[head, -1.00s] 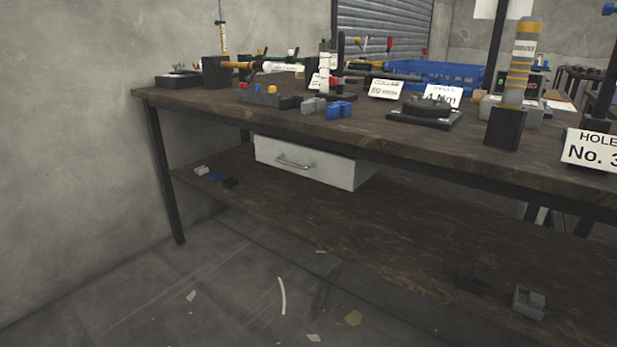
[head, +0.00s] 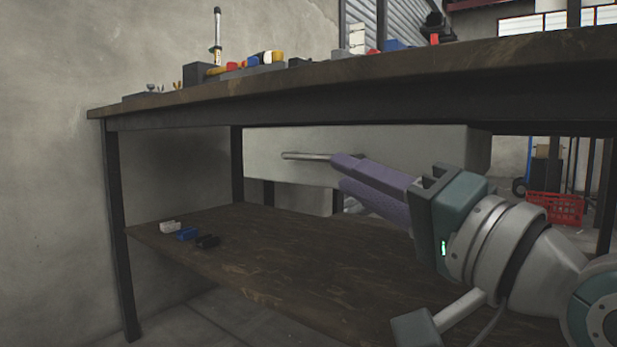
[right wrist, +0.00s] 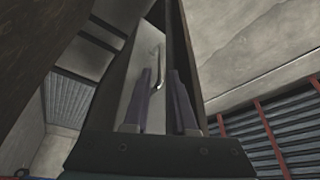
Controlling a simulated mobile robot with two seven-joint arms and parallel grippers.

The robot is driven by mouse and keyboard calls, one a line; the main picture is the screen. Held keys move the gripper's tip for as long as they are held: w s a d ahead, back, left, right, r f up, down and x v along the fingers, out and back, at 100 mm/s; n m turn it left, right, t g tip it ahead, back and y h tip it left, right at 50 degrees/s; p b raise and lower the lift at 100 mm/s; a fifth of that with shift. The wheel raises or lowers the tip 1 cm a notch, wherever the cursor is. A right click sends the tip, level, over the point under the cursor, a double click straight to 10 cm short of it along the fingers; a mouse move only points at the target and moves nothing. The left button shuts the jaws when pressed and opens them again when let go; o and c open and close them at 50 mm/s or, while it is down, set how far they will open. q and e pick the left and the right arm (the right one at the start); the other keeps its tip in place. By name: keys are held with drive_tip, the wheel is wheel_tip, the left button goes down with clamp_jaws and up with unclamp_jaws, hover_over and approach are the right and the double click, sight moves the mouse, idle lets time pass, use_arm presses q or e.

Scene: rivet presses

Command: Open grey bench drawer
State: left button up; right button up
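The grey drawer (head: 275,140) hangs under the bench top in the head view, its front facing me. Its metal bar handle (head: 305,156) sticks out at the left of my right gripper (head: 338,172). The gripper's purple fingers reach toward the handle and hide part of it and of the drawer front. In the right wrist view the two fingers of my right gripper (right wrist: 162,75) stand apart, with the handle (right wrist: 158,66) in view beyond and between them. I cannot tell whether they touch it. The drawer looks closed. My left gripper is not in view.
The dark bench top (head: 330,75) runs close above the drawer and arm. The lower shelf (head: 270,255) carries a white, a blue (head: 187,233) and a black block at its left. A red crate (head: 556,207) stands on the floor behind. The shelf's middle is bare.

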sight(314, 160)
drive_tip(key=b+x, duration=0.3)
drive_tip(key=x, duration=0.4)
drive_tip(key=shift+w+a+b, duration=0.1)
drive_tip(key=shift+w+b, duration=0.05)
drive_tip(key=shift+b, duration=0.15)
drive_tip(key=shift+w+a+r, duration=0.1)
drive_tip(key=shift+w+a, duration=0.15)
clamp_jaws()
idle(0.9)
